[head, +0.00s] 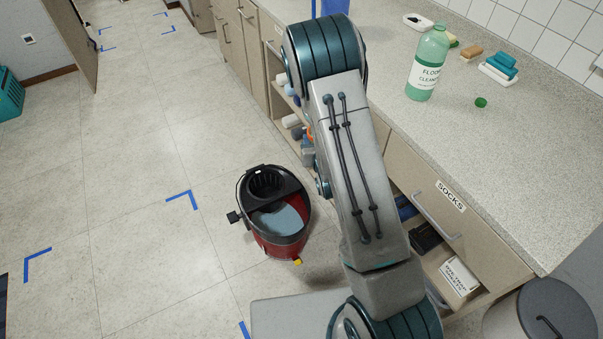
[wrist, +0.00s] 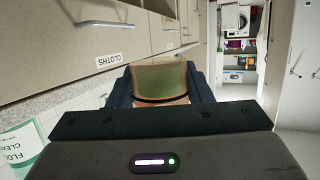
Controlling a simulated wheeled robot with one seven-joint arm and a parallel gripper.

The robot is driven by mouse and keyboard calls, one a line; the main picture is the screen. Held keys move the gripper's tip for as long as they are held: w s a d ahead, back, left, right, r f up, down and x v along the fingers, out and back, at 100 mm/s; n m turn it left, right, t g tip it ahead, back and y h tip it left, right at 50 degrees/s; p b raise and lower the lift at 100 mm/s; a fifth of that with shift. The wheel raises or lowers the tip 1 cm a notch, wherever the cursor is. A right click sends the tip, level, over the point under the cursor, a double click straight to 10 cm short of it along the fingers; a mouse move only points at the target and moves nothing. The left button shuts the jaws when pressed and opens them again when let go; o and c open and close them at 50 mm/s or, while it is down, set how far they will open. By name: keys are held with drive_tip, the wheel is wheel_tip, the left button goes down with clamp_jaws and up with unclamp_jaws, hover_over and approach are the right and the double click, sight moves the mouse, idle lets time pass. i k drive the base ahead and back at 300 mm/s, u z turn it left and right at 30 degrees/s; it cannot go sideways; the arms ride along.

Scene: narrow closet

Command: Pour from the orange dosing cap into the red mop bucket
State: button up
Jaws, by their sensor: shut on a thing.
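The red mop bucket (head: 270,246) stands on the floor in the head view, with a black rim, a black wringer and grey-blue water inside. My gripper (wrist: 160,92) is shut on the dosing cap (wrist: 160,78), which looks translucent tan with green showing through it in the wrist view. In the head view a small orange part of the cap (head: 310,132) shows beside my arm, up and right of the bucket in the picture. My arm hides most of the gripper there. The bucket is not visible in the wrist view.
A green floor cleaner bottle (head: 428,64) stands on the counter (head: 460,150) near a small green lid (head: 481,102). Sponges and soap lie at the back. Open shelves (head: 288,108) and a drawer front (head: 440,205) border the right. A grey bin (head: 545,312) stands lower right.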

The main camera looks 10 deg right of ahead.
sight(281, 234)
drive_tip(key=z, duration=0.05)
drive_tip(key=k, duration=1.3)
drive_tip(key=u, duration=0.35)
drive_tip(key=i, duration=0.4)
drive_tip(key=u, duration=0.8)
drive_tip(key=i, duration=1.55)
drive_tip(key=z, duration=0.55)
